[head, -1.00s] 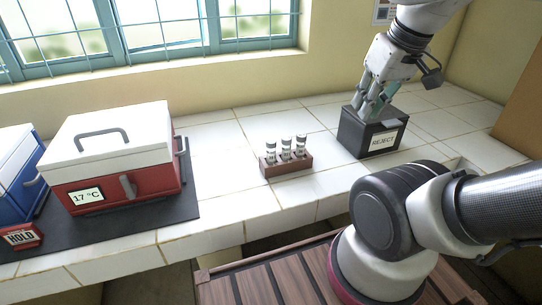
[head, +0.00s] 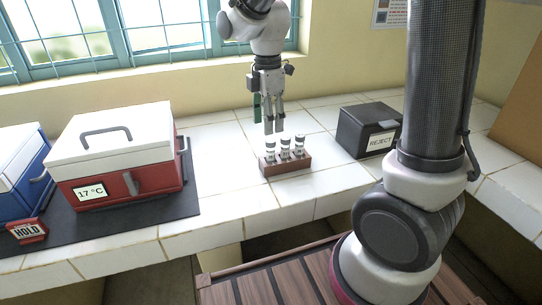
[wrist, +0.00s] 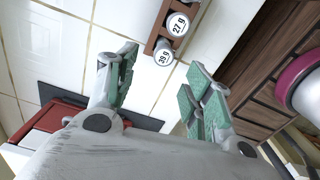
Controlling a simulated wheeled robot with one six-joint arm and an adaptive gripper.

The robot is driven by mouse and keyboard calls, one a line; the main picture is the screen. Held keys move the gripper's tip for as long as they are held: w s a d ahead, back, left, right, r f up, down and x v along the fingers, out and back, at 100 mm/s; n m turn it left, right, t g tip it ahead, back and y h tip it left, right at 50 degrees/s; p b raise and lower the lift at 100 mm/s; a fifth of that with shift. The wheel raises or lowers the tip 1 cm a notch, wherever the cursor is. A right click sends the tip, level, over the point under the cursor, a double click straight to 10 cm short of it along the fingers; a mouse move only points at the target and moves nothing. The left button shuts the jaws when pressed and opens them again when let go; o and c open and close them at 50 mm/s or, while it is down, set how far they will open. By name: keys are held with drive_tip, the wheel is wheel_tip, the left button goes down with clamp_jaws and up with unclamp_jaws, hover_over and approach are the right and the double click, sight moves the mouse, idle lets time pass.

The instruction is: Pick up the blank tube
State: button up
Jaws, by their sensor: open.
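A brown rack (head: 290,168) on the white tiled counter holds three upright tubes with dark-banded pale caps: a left tube (head: 270,146), a middle tube (head: 285,146) and a right tube (head: 300,145). I cannot tell which is the blank one. In the wrist view two cap tops carry printed marks, one that looks like 27 (wrist: 178,24) and one that looks like 39 (wrist: 164,56); the third top is out of view. My gripper (head: 274,131) points down just above the left tube, open and empty. Its green-padded fingers (wrist: 162,62) are spread in the wrist view.
A black REJECT box (head: 363,130) stands right of the rack. A red cooler (head: 125,180) with a white lid, a blue box (head: 22,175) and a HOLD sign (head: 27,232) stand at the left on a dark mat. The counter around the rack is clear.

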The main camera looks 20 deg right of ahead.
sight(270, 141)
drive_tip(key=shift+f+n, duration=0.1)
drive_tip(key=shift+n, duration=0.3)
drive_tip(key=shift+f, duration=0.3)
drive_tip(key=f, duration=0.7)
drive_tip(key=shift+s+d, duration=0.2)
drive_tip(key=c, duration=1.1)
